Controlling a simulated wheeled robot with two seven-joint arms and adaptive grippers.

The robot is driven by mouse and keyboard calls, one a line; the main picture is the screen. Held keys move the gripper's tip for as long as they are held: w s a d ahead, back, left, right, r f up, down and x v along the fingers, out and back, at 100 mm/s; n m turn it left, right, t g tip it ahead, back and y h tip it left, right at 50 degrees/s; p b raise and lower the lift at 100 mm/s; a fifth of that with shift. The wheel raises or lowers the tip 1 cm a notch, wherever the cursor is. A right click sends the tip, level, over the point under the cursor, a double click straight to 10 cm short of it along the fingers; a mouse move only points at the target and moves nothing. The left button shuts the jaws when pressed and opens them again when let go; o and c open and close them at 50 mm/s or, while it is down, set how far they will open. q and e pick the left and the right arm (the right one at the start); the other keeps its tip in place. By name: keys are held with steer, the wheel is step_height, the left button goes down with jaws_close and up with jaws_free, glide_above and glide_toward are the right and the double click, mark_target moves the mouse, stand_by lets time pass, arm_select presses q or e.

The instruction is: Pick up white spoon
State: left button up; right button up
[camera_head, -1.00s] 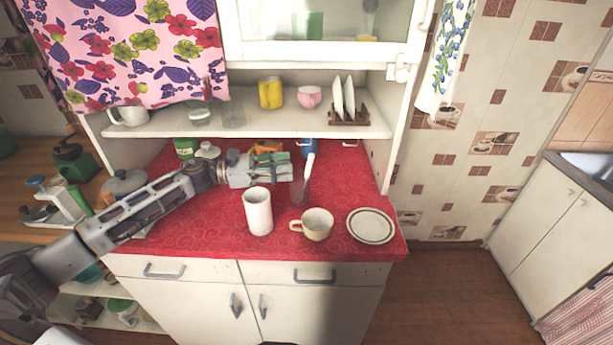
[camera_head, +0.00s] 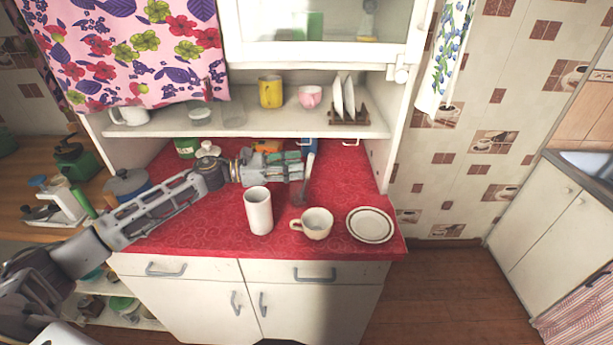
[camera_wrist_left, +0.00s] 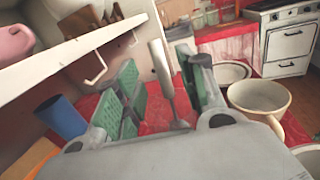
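The white spoon (camera_head: 309,171) stands tilted, nearly upright, behind the mug on the red counter (camera_head: 210,225). It looks greyish and shaded, and what holds up its lower end is unclear. My left gripper (camera_head: 303,170) reaches in from the left, with its fingertips at the spoon. In the left wrist view, the spoon (camera_wrist_left: 164,75) rises between the spread fingers of my left gripper (camera_wrist_left: 160,105). Gaps show between the spoon and the green pads, so the gripper is open. My right gripper is not in view.
A white cup (camera_head: 259,212), a cream mug (camera_head: 314,225) and a plate (camera_head: 370,226) stand along the counter's front. A blue cup (camera_wrist_left: 62,117) stands behind the gripper. A shelf (camera_head: 230,122) with dishes hangs above. Bottles and a pot (camera_head: 127,184) stand to the left.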

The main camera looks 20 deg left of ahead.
mark_target(309, 178)
arm_select(q)
steer(key=shift+r+p+x, duration=0.25)
steer(key=shift+p+x, duration=0.25)
steer(key=shift+x, duration=0.65)
steer(key=shift+w+d, duration=0.3)
steer(key=shift+d, duration=0.35)
steer(key=shift+w+d+f+p, duration=0.1)
steer(key=shift+w+d+p, duration=0.1)
steer(key=shift+d+p, duration=0.15)
steer(key=shift+d, duration=0.1)
jaws_close()
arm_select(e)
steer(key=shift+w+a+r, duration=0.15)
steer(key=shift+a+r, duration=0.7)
